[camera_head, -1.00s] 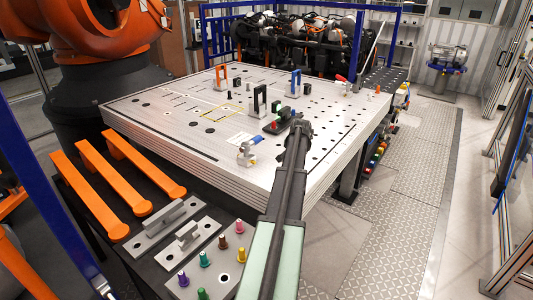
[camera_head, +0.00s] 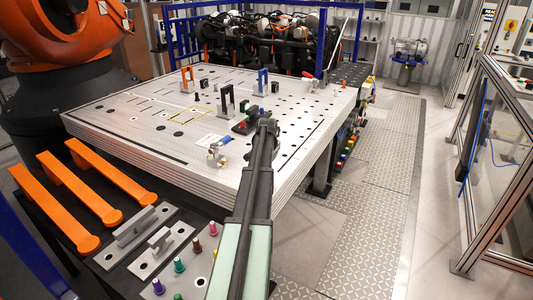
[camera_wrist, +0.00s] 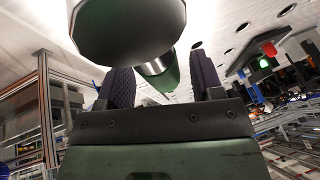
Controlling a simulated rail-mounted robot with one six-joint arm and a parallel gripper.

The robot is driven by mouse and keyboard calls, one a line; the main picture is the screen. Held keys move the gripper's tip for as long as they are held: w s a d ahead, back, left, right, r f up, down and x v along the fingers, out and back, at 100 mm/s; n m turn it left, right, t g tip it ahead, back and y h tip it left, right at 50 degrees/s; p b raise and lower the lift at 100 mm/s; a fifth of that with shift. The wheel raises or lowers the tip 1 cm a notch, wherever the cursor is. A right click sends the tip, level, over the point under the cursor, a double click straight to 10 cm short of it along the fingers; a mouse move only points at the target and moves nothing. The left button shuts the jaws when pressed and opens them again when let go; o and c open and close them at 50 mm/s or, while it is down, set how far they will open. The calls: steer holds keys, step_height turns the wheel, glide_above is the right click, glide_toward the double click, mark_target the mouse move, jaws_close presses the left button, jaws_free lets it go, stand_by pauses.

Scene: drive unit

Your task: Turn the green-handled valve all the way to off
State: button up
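In the wrist view, a dark green part (camera_wrist: 171,72) with a short silver cylinder (camera_wrist: 157,66) and a large grey disc (camera_wrist: 130,25) shows close up. It looks like the green-handled valve. The green part lies in the gap between the two dark fingers of my gripper (camera_wrist: 163,85), which are apart. I cannot tell whether they touch it. In the head view my gripper (camera_head: 266,126) is over the right part of the table, and the arm hides what is under it. No green handle shows clearly there.
The metal table (camera_head: 130,125) holds a blue-handled valve (camera_head: 217,153) left of my arm. A black block with red and green buttons (camera_head: 243,126) is just left of my gripper. A red-handled fitting (camera_head: 309,79) is farther back. The floor (camera_head: 385,170) on the right is clear.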

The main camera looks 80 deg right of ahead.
steer(key=p+v, duration=0.9)
steer(key=v, duration=0.1)
steer(key=shift+a+r+p, duration=0.15)
steer(key=shift+r+p, duration=0.2)
stand_by(0.9)
